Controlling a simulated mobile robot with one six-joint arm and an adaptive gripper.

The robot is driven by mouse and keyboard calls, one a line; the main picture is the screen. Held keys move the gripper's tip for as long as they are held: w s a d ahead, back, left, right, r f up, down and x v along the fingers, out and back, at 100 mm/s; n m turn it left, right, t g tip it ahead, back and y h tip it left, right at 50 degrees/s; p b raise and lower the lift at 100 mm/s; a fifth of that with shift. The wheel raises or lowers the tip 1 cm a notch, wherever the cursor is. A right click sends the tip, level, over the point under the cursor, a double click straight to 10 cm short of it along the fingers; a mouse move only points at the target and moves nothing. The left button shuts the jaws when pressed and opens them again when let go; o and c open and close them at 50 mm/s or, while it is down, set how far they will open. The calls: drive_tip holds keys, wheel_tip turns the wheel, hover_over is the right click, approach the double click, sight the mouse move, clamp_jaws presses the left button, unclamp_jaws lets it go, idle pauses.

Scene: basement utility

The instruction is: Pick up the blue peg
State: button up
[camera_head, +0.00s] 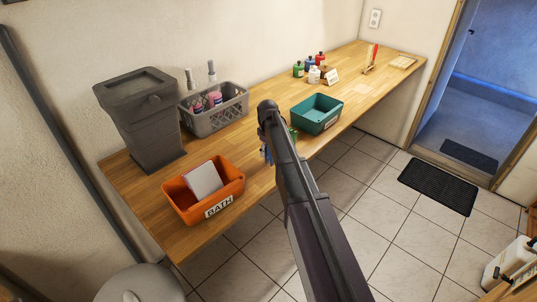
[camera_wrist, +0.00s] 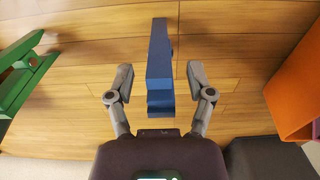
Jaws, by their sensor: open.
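The blue peg (camera_wrist: 160,60) lies on the wooden worktop in the wrist view, long and narrow, pointing up the picture. My gripper (camera_wrist: 160,78) is open, with one finger on each side of the peg and a visible gap on both sides. Whether the fingertips are down at the peg's height I cannot tell. In the head view my arm hides most of this spot; a little blue (camera_head: 264,154) shows at the arm's left edge. A green peg (camera_wrist: 22,75) is at the left of the wrist view.
The orange bin (camera_wrist: 293,92) labelled BATH stands right of the peg in the wrist view. In the head view, a teal bin (camera_head: 298,116), a grey basket (camera_head: 228,117) and a dark grey lidded bin (camera_head: 146,130) stand on the worktop (camera_head: 262,91). Small bottles stand farther back.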

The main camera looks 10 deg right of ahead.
drive_tip(key=c, duration=0.9)
drive_tip(key=shift+r, duration=0.15)
wheel_tip(320, 180, up, 4)
drive_tip(key=p, duration=0.4)
drive_tip(key=shift+f, duration=0.2)
drive_tip(key=s+a, duration=0.1)
drive_tip(key=s, duration=0.4)
drive_tip(key=s+a, duration=0.1)
drive_tip(key=s, duration=0.4)
drive_tip(key=s+a+r+p, duration=0.1)
drive_tip(key=s, duration=0.4)
drive_tip(key=shift+s+a, duration=0.3)
drive_tip(key=shift+a, duration=0.05)
drive_tip(key=shift+f+b, duration=1.15)
